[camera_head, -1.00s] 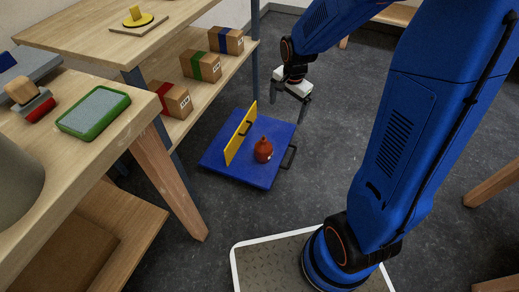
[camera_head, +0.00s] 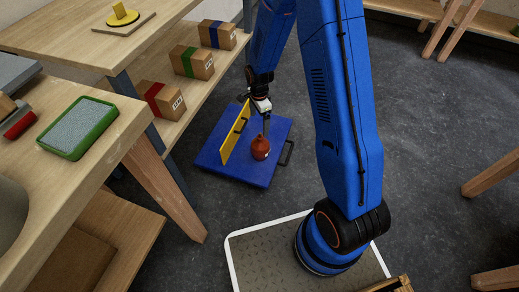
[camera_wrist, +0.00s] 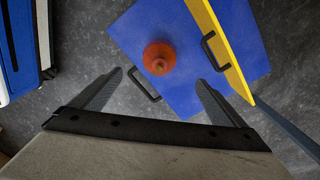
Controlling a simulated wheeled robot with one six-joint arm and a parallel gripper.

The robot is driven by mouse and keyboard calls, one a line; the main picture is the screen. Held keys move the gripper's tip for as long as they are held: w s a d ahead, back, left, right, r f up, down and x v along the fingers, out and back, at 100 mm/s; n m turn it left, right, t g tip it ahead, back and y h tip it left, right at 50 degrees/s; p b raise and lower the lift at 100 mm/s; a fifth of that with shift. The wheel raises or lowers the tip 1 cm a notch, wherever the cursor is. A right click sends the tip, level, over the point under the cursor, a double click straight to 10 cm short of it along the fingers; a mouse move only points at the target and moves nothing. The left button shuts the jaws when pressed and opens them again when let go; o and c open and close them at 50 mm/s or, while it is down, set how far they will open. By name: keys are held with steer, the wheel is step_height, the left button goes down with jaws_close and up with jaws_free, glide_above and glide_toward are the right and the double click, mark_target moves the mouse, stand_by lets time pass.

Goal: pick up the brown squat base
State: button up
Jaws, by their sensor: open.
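The brown squat base (camera_head: 260,147) is a round reddish-brown piece with a narrow top. It stands upright on a blue board (camera_head: 215,166) on the floor, beside a yellow panel (camera_head: 231,141). In the wrist view the base (camera_wrist: 160,58) shows from above, beyond the fingertips and between their lines. My gripper (camera_wrist: 158,78) is open and empty, with both dark fingers spread. In the head view my gripper (camera_head: 265,122) hangs above the base, apart from it as far as the wrist view shows.
A black handle (camera_head: 287,153) stands at the board's right edge. Boxes with red (camera_head: 161,99), green (camera_head: 192,62) and blue (camera_head: 217,34) bands sit on a shelf to the left. A table leg (camera_head: 163,186) stands left of the board.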

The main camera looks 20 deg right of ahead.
mark_target(260, 141)
step_height(260, 141, down, 10)
steer(key=shift+f, duration=0.25)
steer(key=shift+d+f, duration=0.15)
steer(key=shift+f, duration=1.15)
steer(key=shift+d+f, duration=0.1)
steer(key=shift+f, duration=1.2)
steer(key=shift+c, duration=0.7)
steer(key=c, duration=2)
